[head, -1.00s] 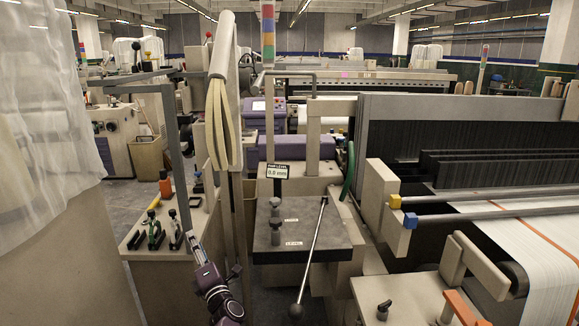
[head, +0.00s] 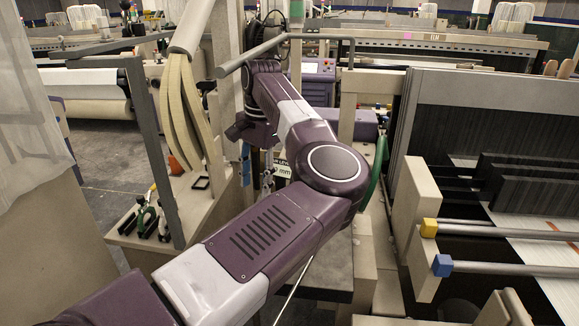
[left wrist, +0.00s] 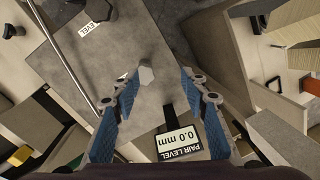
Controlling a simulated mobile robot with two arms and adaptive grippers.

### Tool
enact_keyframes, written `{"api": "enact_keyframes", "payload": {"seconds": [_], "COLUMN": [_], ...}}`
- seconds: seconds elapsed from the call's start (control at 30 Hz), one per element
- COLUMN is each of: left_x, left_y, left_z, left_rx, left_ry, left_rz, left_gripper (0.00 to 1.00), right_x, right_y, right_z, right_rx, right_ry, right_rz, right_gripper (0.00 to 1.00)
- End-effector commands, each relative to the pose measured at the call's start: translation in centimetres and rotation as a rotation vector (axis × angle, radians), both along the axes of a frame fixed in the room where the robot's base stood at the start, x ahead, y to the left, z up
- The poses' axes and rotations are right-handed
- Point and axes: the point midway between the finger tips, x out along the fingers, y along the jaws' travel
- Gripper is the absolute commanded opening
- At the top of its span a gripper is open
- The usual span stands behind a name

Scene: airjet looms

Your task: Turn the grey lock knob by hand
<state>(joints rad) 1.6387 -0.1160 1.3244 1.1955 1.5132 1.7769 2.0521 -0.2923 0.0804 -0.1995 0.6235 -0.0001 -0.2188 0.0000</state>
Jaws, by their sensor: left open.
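The grey lock knob (left wrist: 146,75) stands on a grey top plate (left wrist: 133,112) in the left wrist view. My left gripper (left wrist: 160,74) is open, with blue pads on its fingers. The knob lies between the fingertips in that picture, closer to the left finger; I cannot tell whether they touch. A second, darker knob (left wrist: 97,10) stands by the "LEVEL" label. A "PAIR LEVEL" sign (left wrist: 181,141) reads 0.0 mm. In the head view my left arm hides both knobs, and the gripper (head: 257,175) shows only partly behind it. My right gripper is not in view.
A thin metal lever (left wrist: 66,58) runs beside the knobs. A grey upright post (head: 155,150) and hanging pale straps (head: 183,115) stand left of my arm. Green-handled tools (head: 146,215) rest on a cabinet. Loom bars (head: 490,232) are at right.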

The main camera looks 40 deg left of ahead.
Motion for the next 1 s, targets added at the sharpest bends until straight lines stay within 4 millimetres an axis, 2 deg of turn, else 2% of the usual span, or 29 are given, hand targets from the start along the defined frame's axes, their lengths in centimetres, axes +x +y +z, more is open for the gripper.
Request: {"api": "enact_keyframes", "payload": {"seconds": [0.1,0.27,1.0], "left_x": [0.5,0.7,0.7], "left_y": [-1.5,-2.1,-2.0], "left_z": [0.9,0.8,-7.1], "left_rx": [-0.065,-0.091,-0.086], "left_ry": [-0.04,-0.055,-0.053], "left_rz": [0.033,0.047,0.045], "left_gripper": [0.41,0.41,0.41], "right_x": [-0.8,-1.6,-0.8], "right_y": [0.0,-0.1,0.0], "right_z": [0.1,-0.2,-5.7], "right_rx": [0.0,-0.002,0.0], "right_ry": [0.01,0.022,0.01], "right_rz": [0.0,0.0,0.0], "right_gripper": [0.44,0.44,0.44]}}
